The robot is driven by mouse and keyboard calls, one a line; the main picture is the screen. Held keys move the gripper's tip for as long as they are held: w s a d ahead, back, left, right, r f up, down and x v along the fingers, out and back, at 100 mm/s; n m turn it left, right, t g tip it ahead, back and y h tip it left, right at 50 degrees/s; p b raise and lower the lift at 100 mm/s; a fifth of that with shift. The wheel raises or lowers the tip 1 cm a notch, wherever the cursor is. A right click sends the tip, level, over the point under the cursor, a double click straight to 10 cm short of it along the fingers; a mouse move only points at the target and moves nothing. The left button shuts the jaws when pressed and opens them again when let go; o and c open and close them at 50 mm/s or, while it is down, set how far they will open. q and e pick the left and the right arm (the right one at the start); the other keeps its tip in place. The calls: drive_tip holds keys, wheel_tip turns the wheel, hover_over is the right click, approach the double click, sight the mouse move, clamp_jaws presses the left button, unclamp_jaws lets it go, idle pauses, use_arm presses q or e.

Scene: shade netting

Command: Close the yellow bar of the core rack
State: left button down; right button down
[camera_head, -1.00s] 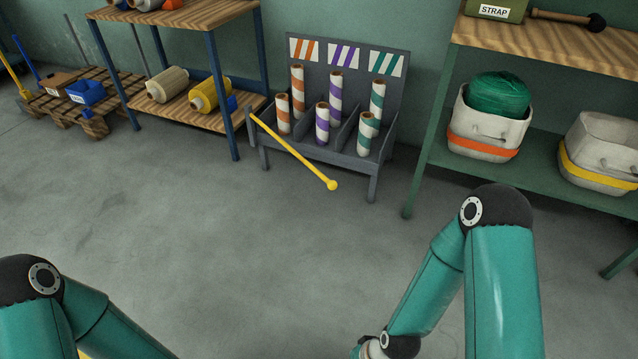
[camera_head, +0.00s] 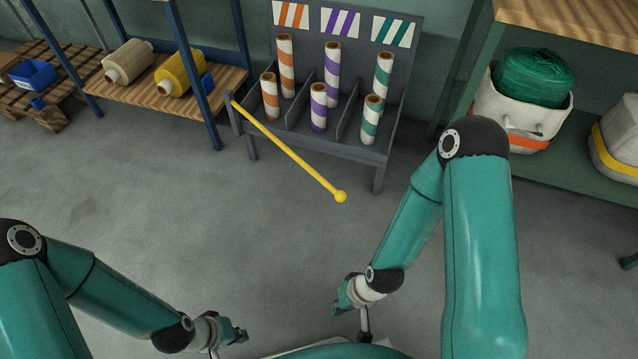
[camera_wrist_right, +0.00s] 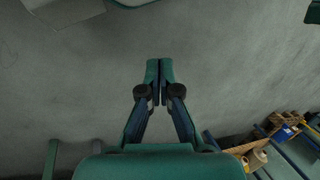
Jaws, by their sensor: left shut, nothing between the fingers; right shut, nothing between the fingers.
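The yellow bar (camera_head: 287,152) is attached at the left end of the grey core rack (camera_head: 377,151) and swings out in front of it, sloping down to a round knob at its free right end. The rack holds striped cores in orange, purple and green compartments. My left gripper (camera_head: 240,335) is shut and empty, low in the head view. My right gripper (camera_head: 340,303) is shut and empty, well in front of the bar and below its knob in the picture. In the right wrist view the right fingertips (camera_wrist_right: 159,68) meet over bare floor.
A wooden shelf (camera_head: 140,95) with yarn cones stands left of the rack. A green shelf (camera_head: 545,170) with fabric bins (camera_head: 525,125) stands to the right. A pallet (camera_head: 45,110) with a blue bin is far left. The floor before the rack is clear.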

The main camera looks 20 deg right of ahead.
use_arm(q)
drive_tip(key=shift+w+d, duration=0.2)
drive_tip(key=shift+w, duration=0.45)
use_arm(e)
drive_tip(key=shift+w+d, duration=0.2)
drive_tip(key=shift+w, duration=0.25)
